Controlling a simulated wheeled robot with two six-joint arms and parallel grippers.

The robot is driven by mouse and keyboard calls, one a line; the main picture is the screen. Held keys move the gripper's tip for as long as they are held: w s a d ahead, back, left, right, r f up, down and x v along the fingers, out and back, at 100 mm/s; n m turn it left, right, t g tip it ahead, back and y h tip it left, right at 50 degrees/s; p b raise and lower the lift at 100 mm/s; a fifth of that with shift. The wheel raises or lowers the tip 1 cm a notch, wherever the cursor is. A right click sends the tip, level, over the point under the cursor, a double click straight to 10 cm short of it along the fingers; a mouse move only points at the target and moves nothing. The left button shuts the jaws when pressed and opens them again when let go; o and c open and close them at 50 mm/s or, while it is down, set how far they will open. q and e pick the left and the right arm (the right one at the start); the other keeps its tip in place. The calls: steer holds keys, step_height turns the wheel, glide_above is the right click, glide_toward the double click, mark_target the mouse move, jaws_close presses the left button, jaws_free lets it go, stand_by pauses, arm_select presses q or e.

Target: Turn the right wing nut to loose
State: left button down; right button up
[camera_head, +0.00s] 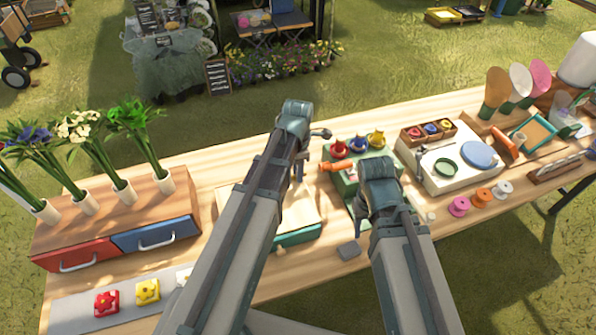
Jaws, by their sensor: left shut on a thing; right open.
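I cannot make out a wing nut clearly in the head view. A wooden-topped teal box (297,237) lies on the table, partly hidden behind my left arm. A green block (345,183) with an orange part on its left side stands between my arms. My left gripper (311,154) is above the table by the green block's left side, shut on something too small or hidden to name. My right gripper (383,190) is in front of the green block, pointing down. It is open, and its fingertips are mostly hidden by its own wrist.
Red, blue and yellow pots (357,143) stand behind the green block. A pale board (462,168) with a blue disc and a green ring is to the right, beside several spools (482,197). A drawer chest (115,243) with flower vases is left.

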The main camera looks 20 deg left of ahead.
arm_select(q)
steer(key=c, duration=0.7)
jaws_free()
steer(key=shift+r, duration=0.1)
step_height(320, 180, up, 14)
steer(key=p, duration=1.4)
steer(key=shift+f, duration=0.2)
steer(key=shift+s, duration=0.1)
steer(key=s+d+f+m+b, duration=0.1)
steer(key=s+d+m, duration=0.2)
steer(key=m, duration=0.6)
steer(key=s+d+f+m+b, duration=0.2)
steer(key=s+d+m, duration=0.2)
steer(key=m, duration=0.6)
steer(key=s+d+f+m+y+b, duration=0.1)
steer(key=s+d+m, duration=0.2)
steer(key=s+m, duration=0.4)
steer(key=shift+d+f+m+b, duration=0.1)
steer(key=shift+f+m+b, duration=0.1)
steer(key=shift+m, duration=0.5)
steer(key=shift+d+f+m+b, duration=0.1)
steer(key=shift+m+b, duration=0.1)
steer(key=shift+m, duration=0.5)
